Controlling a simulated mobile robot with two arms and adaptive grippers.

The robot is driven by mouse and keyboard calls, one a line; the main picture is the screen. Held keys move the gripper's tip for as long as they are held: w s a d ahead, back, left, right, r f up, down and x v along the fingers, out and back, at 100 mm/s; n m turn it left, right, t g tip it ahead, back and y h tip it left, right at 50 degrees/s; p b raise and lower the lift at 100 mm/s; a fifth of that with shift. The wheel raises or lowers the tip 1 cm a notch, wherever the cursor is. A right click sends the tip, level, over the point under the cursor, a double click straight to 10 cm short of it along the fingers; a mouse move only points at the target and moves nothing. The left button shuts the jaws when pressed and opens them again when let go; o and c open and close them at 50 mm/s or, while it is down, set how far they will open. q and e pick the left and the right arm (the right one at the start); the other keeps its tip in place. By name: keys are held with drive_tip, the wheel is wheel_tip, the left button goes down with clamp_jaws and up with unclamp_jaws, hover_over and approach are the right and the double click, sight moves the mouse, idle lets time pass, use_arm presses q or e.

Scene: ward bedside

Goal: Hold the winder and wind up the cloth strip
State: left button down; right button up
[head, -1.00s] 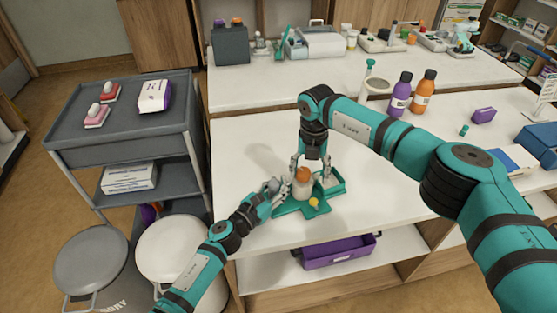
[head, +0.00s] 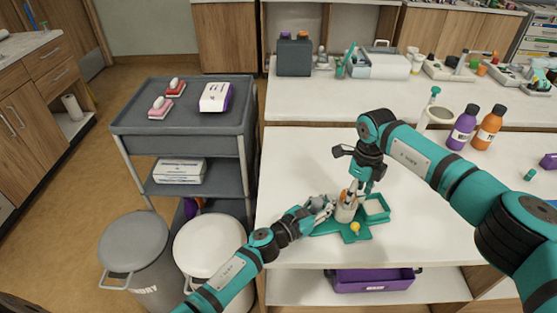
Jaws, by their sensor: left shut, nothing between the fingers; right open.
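My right gripper (head: 354,174) is open, tilted above and behind the roll. Its lower finger partly hides the roll's top.
A purple bin (head: 372,281) sits on the shelf below the table's front edge. Purple (head: 462,128) and orange (head: 488,128) bottles stand to the right beyond my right arm. A grey cart (head: 185,130) and two lidded bins stand left.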

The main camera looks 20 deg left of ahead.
drive_tip(key=n, duration=0.2)
drive_tip(key=shift+n, duration=0.4)
wheel_tip(320, 180, up, 12)
drive_tip(key=s+a+f+t+y, duration=0.1)
drive_tip(key=a+f+t+y, duration=0.1)
drive_tip(key=a+y, duration=0.5)
drive_tip(key=s+a+f+n+t+y, duration=0.1)
drive_tip(key=a+f+t+y, duration=0.1)
drive_tip(key=a+y, duration=0.5)
drive_tip(key=shift+s+a+f+t, duration=0.3)
drive_tip(key=shift+a+t, duration=0.3)
drive_tip(key=shift+a, duration=2.7)
drive_tip(key=shift+c, duration=0.4)
